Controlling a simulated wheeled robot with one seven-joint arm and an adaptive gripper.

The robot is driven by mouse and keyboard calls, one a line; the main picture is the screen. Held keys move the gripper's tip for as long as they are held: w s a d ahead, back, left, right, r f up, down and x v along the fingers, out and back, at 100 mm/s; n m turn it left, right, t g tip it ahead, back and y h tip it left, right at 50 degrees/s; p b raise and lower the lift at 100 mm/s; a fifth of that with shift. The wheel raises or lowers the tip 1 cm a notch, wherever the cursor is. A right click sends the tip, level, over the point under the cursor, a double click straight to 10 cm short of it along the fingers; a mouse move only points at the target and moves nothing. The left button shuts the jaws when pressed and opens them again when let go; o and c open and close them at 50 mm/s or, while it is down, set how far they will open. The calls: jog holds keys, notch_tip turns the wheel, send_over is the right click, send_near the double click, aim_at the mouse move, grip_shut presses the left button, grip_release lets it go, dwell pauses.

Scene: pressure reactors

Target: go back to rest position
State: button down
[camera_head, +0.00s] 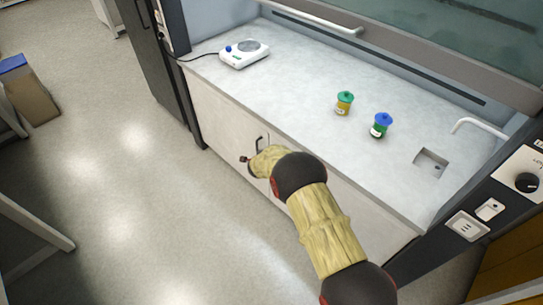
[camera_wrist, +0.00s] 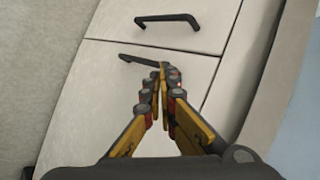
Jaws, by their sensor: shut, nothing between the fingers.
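My gripper (camera_wrist: 162,75) is shut, with its fingertips together in the wrist view. It is in front of the white cabinet doors (camera_wrist: 120,85) under the fume hood bench. A black door handle (camera_wrist: 138,59) lies just behind and left of the fingertips; I cannot tell whether they touch it. A second black handle (camera_wrist: 168,20) is farther up in that view. In the head view my gripper (camera_head: 244,159) is small and partly hidden by my arm, which reaches down along the cabinet front, outside the bench edge.
On the bench (camera_head: 300,85) stand a white hotplate stirrer (camera_head: 244,53), a green-lidded reactor (camera_head: 344,103) and a blue-lidded reactor (camera_head: 381,125). A small sink (camera_head: 431,162) and tap (camera_head: 480,126) are at the right. The hood's raised sash (camera_head: 430,40) hangs above.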

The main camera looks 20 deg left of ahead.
jog(key=s+r, duration=0.1)
jog(key=s+a+r, duration=0.1)
jog(key=s+r+p, duration=0.1)
jog(key=s, duration=0.1)
jog(key=shift+s+a+r, duration=0.1)
jog(key=shift+a+r, duration=0.2)
jog(key=shift+r, duration=0.1)
